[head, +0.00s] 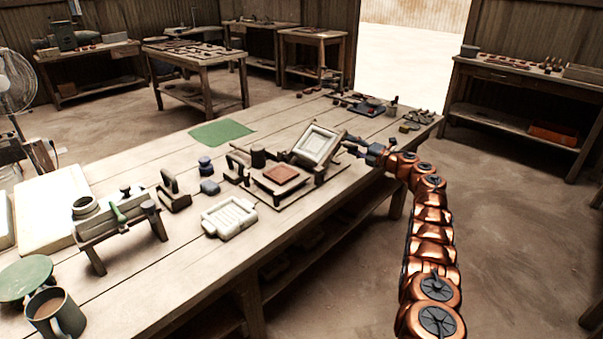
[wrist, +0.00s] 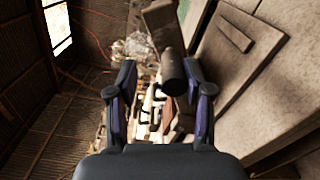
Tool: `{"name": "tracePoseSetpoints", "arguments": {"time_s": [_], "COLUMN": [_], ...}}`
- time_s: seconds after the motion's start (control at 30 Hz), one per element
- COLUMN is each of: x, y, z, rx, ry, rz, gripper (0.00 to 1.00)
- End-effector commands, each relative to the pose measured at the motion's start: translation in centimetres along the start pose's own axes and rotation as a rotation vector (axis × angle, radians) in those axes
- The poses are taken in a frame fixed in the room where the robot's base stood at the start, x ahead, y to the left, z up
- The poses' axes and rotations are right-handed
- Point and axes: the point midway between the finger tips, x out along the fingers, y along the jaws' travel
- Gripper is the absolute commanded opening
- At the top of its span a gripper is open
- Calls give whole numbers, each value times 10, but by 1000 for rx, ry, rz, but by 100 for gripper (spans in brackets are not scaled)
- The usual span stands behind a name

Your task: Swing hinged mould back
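The hinged mould (head: 316,145), a dark frame with a pale inner panel, stands tilted up at the right side of the tile press. A reddish-brown tile (head: 282,174) lies uncovered on the press base (head: 262,184). My gripper (head: 358,147) is just right of the raised mould. In the wrist view my gripper (wrist: 160,100) has its two fingers wide apart. A dark round-ended grip (wrist: 173,75) on a grey-brown bar shows between them, nearer the right finger; I cannot tell whether it touches. The hinge is not clear.
A green mat (head: 221,132) lies behind on bare planks. Small tools (head: 366,107) lie at the table's far end.

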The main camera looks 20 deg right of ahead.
Motion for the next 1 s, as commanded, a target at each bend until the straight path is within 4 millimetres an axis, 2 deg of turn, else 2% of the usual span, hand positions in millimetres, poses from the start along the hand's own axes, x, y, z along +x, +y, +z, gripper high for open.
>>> {"name": "tracePoseSetpoints", "arguments": {"time_s": [0.57, 1.0], "x": [-25, -63], "y": [3, -1], "z": [2, -1], "rx": [-3, -2], "ry": [-4, -1], "rz": [0, -1], "gripper": [48, 48]}}
